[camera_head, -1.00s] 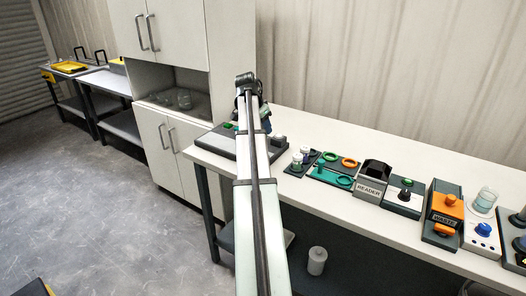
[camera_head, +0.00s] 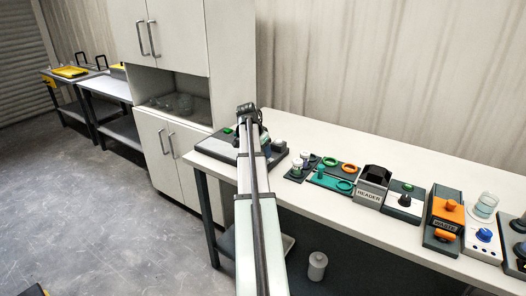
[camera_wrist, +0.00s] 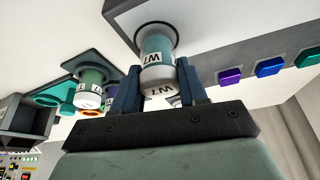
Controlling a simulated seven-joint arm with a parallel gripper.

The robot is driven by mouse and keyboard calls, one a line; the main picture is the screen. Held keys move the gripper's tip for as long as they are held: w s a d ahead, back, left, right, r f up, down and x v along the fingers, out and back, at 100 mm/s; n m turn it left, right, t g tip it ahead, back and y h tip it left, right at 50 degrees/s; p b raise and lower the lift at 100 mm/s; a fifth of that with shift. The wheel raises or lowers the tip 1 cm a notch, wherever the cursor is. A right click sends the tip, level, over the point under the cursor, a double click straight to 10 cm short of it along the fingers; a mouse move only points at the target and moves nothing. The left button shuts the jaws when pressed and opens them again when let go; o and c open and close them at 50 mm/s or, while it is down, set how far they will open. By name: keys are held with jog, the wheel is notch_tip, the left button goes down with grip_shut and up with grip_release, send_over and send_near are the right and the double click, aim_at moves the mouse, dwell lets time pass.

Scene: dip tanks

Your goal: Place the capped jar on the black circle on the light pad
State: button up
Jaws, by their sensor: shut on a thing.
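The jar's far end is at the black circle (camera_wrist: 142,28) on the light pad (camera_wrist: 195,22). I cannot tell whether its base touches the circle. In the head view my arm hides most of the jar and gripper, over the grey unit (camera_head: 217,148) at the bench's left end.
Other capped jars stand close by, one green-bodied (camera_wrist: 90,90). Purple (camera_wrist: 230,76), blue (camera_wrist: 270,67) and green (camera_wrist: 308,57) buttons line the unit's edge. A teal tray (camera_head: 327,180), the reader (camera_head: 371,187) and an orange waste box (camera_head: 445,212) stand further right along the bench.

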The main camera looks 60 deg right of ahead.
jog(key=o, duration=1.1)
jog(key=shift+f, duration=0.1)
jog(key=shift+c, duration=0.2)
jog(key=v, duration=1.2)
jog(key=shift+a, duration=0.1)
